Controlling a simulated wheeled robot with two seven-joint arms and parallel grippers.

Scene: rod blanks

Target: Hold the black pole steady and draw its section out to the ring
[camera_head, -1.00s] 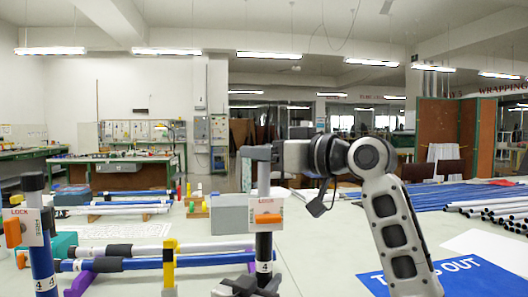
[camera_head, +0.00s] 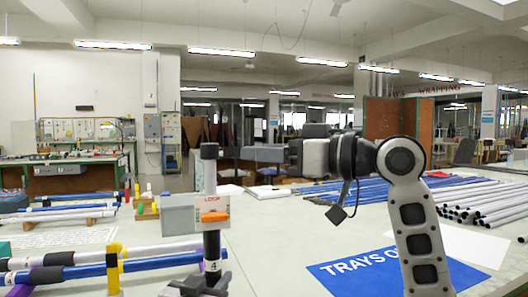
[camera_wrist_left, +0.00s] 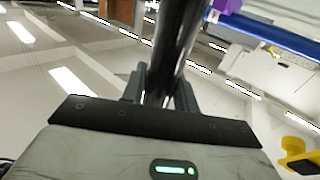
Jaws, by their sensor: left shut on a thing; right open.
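The black pole (camera_head: 212,246) stands upright, with a number 4 label low on it. A white collar marked LOCK (camera_head: 210,210) with an orange lever sits around it. Its grey section (camera_head: 209,175) rises above the collar and ends in a dark cap (camera_head: 209,150). My left gripper (camera_head: 206,284) is shut on the black pole low down; the left wrist view shows the pole (camera_wrist_left: 178,45) between its fingers. My right gripper (camera_head: 250,154) is open and empty, at cap height, a little right of the pole. I cannot make out a ring on the section.
Blue and white poles (camera_head: 70,272) lie on the table at left, with a yellow holder (camera_head: 113,268). A grey box (camera_head: 178,214) stands behind the pole. A blue TRAYS OUT mat (camera_head: 345,272) and many loose rods (camera_head: 480,205) lie at right.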

